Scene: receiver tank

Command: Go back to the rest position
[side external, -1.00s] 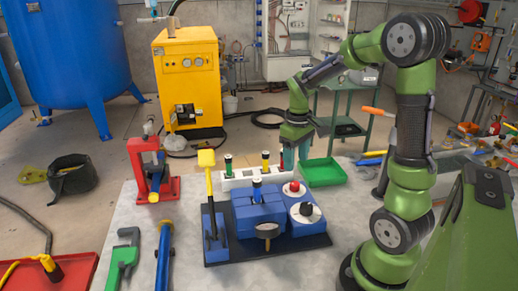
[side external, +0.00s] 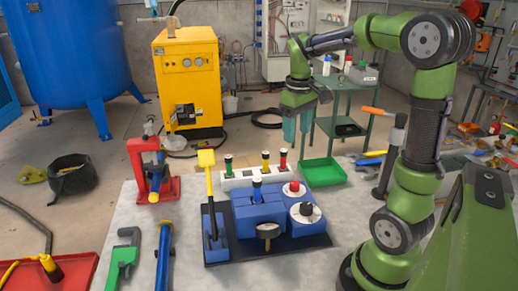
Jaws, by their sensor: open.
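My gripper (side external: 297,130) hangs in the air with its teal fingers pointing down. It is open and nothing shows between the fingers. It is above and behind the white rack (side external: 240,178) and to the left of the green tray's far edge. The white rack holds several small dark-topped pieces, one of them red (side external: 283,161). In front of it stands the blue block fixture (side external: 256,212) on a dark plate, with two white round discs (side external: 304,214) at its right.
A green tray (side external: 323,172) lies at the table's right rear. A green side table (side external: 340,125) is behind.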

